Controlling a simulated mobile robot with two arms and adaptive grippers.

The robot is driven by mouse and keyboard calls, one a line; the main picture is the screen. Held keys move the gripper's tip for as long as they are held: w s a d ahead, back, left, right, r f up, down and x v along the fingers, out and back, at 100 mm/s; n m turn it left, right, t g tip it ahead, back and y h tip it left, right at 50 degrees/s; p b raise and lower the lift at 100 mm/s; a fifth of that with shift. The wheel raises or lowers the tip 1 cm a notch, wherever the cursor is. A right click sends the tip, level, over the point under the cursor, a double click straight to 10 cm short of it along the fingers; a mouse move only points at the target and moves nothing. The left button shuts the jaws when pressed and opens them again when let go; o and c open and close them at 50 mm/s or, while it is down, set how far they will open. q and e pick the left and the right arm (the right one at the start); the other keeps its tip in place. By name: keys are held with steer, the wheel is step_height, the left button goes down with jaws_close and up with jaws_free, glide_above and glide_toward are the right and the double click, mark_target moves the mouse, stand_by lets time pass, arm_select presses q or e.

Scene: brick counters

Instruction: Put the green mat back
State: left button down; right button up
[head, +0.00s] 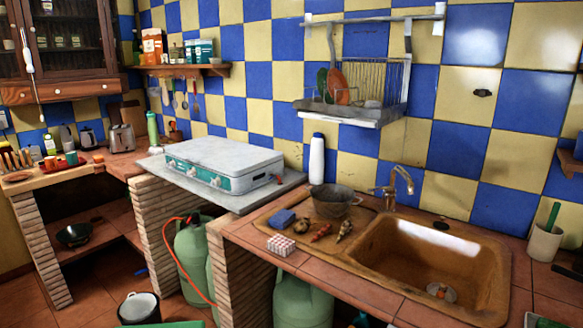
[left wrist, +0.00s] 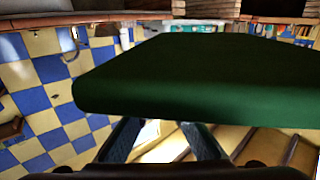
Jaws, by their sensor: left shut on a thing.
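The green mat (left wrist: 190,75) fills much of the left wrist view as a dark green slab with rounded corners. My left gripper (left wrist: 160,125) is shut on its near edge, and the two dark fingers reach up to it from below. The mat hides the fingertips and much of the scene behind it. In the head view a thin green strip (head: 180,324) shows at the bottom edge; I cannot tell whether it is the same mat. My left gripper is not visible in the head view. My right gripper is in neither view.
A brown sink (head: 400,255) with a tap (head: 395,185) fills the right counter. A grey pot (head: 333,202), a blue sponge (head: 282,218) and small items stand beside it. A stove (head: 222,160) is left, gas bottles (head: 195,255) below, and a bucket (head: 139,308) on the floor.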

arm_select(q)
steer(key=shift+d, duration=0.1)
stand_by(0.6)
steer(key=w+d+r+m+g+h, duration=0.2)
steer(key=w+d+m+g+h, duration=0.2)
steer(key=d+h, duration=0.4)
steer(key=w+d+r+m+g+h, duration=0.3)
steer(key=w+d+m+g+h, duration=0.1)
steer(key=d+m+h, duration=0.4)
steer(key=shift+d+g, duration=0.35)
steer(key=shift+g, duration=0.55)
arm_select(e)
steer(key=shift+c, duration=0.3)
